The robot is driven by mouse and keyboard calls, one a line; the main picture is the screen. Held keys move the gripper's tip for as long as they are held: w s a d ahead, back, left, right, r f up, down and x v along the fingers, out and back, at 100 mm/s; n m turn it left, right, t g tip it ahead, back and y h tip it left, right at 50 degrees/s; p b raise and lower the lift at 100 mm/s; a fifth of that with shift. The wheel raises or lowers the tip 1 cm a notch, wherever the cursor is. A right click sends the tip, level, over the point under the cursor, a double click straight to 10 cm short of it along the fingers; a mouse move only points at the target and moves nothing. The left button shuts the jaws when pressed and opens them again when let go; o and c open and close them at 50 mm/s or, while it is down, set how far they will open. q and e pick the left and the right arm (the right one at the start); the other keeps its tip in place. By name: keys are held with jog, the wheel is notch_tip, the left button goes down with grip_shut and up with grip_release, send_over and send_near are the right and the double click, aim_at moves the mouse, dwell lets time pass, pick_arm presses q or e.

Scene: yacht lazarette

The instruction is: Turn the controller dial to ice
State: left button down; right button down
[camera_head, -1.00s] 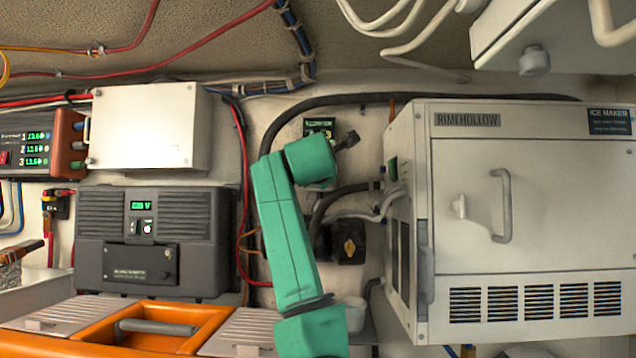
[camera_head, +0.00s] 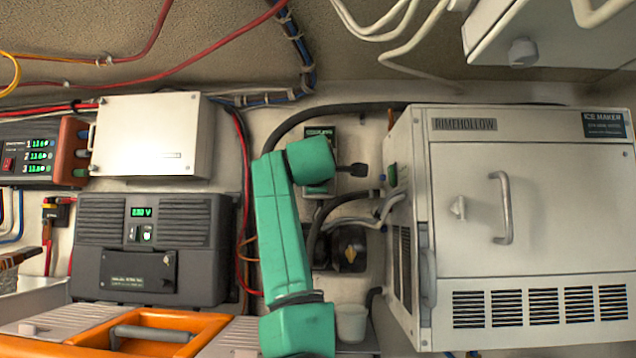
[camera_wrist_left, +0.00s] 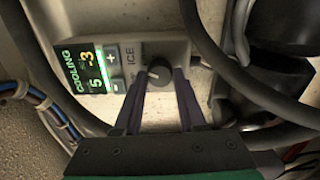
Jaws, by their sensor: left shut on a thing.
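The controller (camera_wrist_left: 122,50) shows in the left wrist view as a pale box with a lit green display (camera_wrist_left: 82,70) reading "COOLING" and digits. It has plus and minus buttons and the label "ICE" beside a dark round dial (camera_wrist_left: 159,73). The dial has a pale mark; I cannot tell exactly where it points. My left gripper (camera_wrist_left: 159,85) is shut on the dial, one dark finger on each side. In the head view my green left arm hides most of the controller (camera_head: 320,131); only its top and right edge show. My right gripper is not in view.
The white ice maker (camera_head: 465,240) stands right of the controller. A black hose (camera_head: 350,110) runs above it, with cables and a dark fitting (camera_head: 348,248) below. A dark power unit (camera_head: 150,215) and white box (camera_head: 150,135) are at left, above an orange toolbox (camera_head: 205,325).

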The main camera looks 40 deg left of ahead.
pick_arm(q)
jog(key=shift+f, duration=0.1)
dwell(0.3)
jog(key=shift+c, duration=2.4)
grip_release()
jog(key=shift+d, duration=0.1)
jog(key=b+v, duration=0.7)
jog(key=v, duration=0.7)
jog(key=shift+s+d, duration=0.2)
